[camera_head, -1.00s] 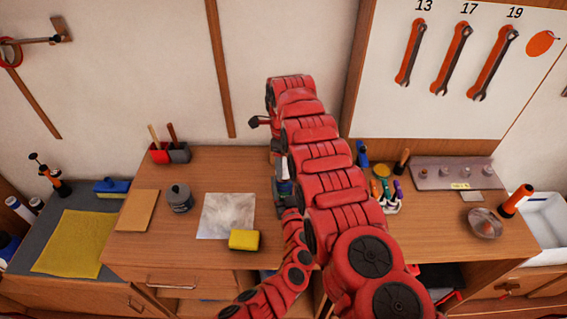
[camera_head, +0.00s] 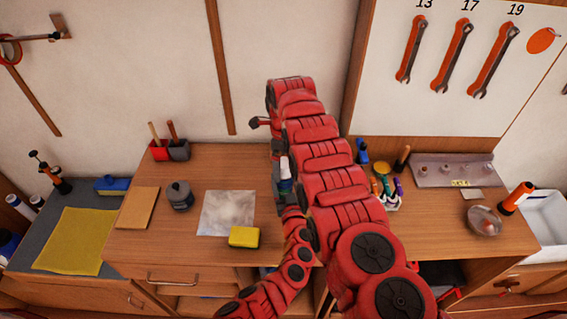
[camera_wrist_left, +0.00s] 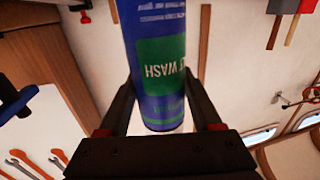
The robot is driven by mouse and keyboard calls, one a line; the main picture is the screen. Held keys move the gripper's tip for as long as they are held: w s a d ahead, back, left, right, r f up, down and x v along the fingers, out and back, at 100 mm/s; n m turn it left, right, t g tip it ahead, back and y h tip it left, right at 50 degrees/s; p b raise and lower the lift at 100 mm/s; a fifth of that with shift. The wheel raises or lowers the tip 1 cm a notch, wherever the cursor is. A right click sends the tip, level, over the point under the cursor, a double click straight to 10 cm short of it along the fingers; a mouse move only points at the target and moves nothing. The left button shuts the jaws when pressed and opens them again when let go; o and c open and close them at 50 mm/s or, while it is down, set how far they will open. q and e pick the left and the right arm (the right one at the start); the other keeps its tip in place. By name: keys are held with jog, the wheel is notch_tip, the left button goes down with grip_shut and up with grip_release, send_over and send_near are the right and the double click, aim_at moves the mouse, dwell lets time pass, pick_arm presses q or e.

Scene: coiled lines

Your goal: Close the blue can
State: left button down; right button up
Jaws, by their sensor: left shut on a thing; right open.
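The blue can (camera_wrist_left: 160,50) fills the middle of the left wrist view, with a green label reading upside down. My left gripper (camera_wrist_left: 165,100) is shut on it, one black finger on each side. In the head view the can (camera_head: 285,186) shows only as a small blue and pale patch beside my right arm, above the workbench. My right gripper (camera_head: 277,150) is open just above that patch, mostly hidden by its own red arm. The cap cannot be made out clearly, and I cannot tell whether the right gripper touches the can.
On the wooden workbench (camera_head: 210,167) are a grey lidded pot (camera_head: 180,197), a pale sheet (camera_head: 228,210) and a yellow sponge (camera_head: 244,237). Colourful-handled tools (camera_head: 387,190) stand right of my arms. Wrenches (camera_head: 452,55) hang behind. The bench's left part has free room.

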jog(key=shift+r, duration=0.15)
notch_tip(320, 180, up, 7)
jog(key=shift+r, duration=0.1)
pick_arm(q)
grip_release()
dwell(0.4)
jog(key=shift+s+d, duration=0.15)
jog(key=shift+s, duration=0.45)
pick_arm(e)
notch_tip(320, 180, down, 6)
jog(key=b, duration=0.6)
jog(key=shift+f, duration=0.2)
jog(key=shift+f+b, duration=0.15)
jog(key=shift+b, duration=0.2)
pick_arm(q)
jog(key=s+d, duration=0.3)
jog(key=s, duration=1.2)
jog(key=shift+s, duration=0.4)
